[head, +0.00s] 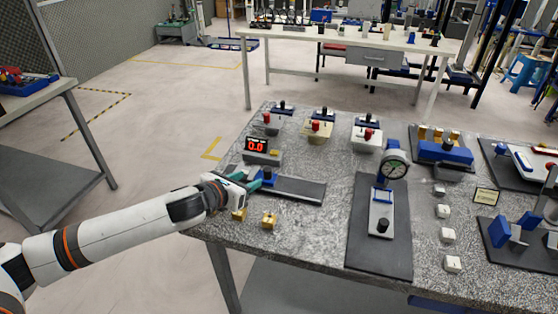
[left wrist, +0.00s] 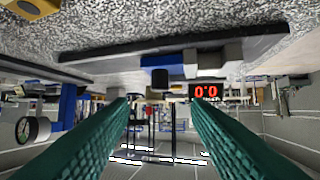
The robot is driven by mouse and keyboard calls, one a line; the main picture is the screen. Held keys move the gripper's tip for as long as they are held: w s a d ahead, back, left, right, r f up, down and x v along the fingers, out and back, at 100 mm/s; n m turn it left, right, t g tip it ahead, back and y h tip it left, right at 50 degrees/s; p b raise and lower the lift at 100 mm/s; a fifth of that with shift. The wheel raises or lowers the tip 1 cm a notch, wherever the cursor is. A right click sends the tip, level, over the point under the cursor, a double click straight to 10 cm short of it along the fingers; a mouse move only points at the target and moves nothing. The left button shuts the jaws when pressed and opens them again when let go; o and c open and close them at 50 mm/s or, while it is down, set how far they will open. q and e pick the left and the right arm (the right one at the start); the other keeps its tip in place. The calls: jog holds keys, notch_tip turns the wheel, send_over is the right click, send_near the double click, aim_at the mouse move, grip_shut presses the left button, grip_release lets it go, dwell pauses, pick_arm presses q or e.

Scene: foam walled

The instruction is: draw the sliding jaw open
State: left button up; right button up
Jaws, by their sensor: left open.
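The measuring fixture has a dark base plate (head: 298,190) near the left end of the speckled bench. A blue sliding jaw (head: 268,178) shows at the plate's left end, partly hidden by my gripper. The fixture's red display (head: 256,146) reads 0.0. In the left wrist view, which looks upside down, the blue jaw (left wrist: 175,61) with a dark knob (left wrist: 160,78) sits beside grey blocks (left wrist: 228,51). My left gripper (head: 252,182) is open at the jaw; its teal fingers stand apart (left wrist: 155,103) with nothing clearly held. Whether a finger touches the jaw cannot be told. My right gripper is not in view.
Two small brass blocks (head: 268,220) lie at the bench's front left, close to my left gripper. A dial gauge (head: 395,166) on a dark mat stands to the right. Button boxes (head: 318,131) line the back.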

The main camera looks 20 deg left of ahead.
aim_at(265, 171)
pick_arm(q)
jog(key=x, duration=0.3)
jog(key=shift+w+r, duration=0.1)
jog(key=shift+w, duration=0.05)
jog(key=x, duration=0.3)
jog(key=shift+w+d+f, duration=0.15)
jog(key=shift+w+f, duration=0.1)
jog(key=x, duration=0.3)
jog(key=shift+w, duration=0.25)
jog(key=shift+w+f, duration=0.15)
jog(key=shift+w, duration=0.05)
grip_shut()
jog(key=shift+d, duration=0.15)
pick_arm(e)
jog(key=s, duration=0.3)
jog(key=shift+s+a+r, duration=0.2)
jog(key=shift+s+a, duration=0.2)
